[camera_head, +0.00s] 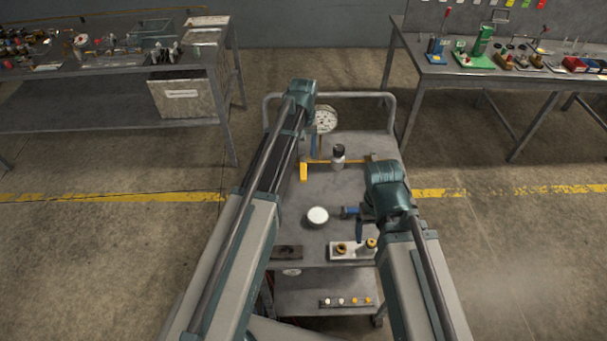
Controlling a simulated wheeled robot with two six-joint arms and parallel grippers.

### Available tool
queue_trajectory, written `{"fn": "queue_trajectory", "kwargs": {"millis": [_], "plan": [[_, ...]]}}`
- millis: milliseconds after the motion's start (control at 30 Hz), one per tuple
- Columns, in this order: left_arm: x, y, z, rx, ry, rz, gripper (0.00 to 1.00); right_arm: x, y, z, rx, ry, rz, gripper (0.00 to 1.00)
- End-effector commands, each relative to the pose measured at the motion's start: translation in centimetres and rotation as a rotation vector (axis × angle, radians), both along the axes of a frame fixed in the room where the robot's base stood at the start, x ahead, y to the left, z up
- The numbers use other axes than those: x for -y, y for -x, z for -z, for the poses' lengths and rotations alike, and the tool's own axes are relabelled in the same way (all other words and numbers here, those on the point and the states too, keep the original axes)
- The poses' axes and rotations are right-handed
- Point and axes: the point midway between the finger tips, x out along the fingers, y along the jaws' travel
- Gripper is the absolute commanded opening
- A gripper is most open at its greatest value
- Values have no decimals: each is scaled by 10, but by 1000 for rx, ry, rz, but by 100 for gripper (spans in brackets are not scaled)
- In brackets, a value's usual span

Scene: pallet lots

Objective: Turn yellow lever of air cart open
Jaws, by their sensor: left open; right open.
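The air cart (345,189) stands in the middle, a grey cart with a rail at its far end. A thin yellow bar (322,161) runs across its far half, past a silver fitting with a black cap (338,157). A short yellow lever-like piece (303,173) sits at the bar's left end, close beside my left arm. My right gripper (353,220) is open and empty above the cart's right half, nearer than the yellow bar.
A round gauge (325,119) stands at the cart's far end. A white round knob (317,217) and a white block with brass fittings (351,250) are on the near half. A loaded bench (228,70) stands left, another (440,75) right. Open floor lies on both sides.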

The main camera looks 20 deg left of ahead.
Motion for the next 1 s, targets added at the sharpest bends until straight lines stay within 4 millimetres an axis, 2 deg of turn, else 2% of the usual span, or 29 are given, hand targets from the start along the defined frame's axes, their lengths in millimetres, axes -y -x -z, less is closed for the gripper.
{"fn": "queue_trajectory", "kwargs": {"millis": [33,533,700,1000], "plan": [[0,0,15,0,0,0,60,0,0,15,0,0,0,84],[0,0,84,0,0,0,60,0,0,84,0,0,0,84],[0,0,94,0,0,0,60,0,0,94,0,0,0,84],[0,0,93,0,0,0,60,0,0,93,0,0,0,84]]}}
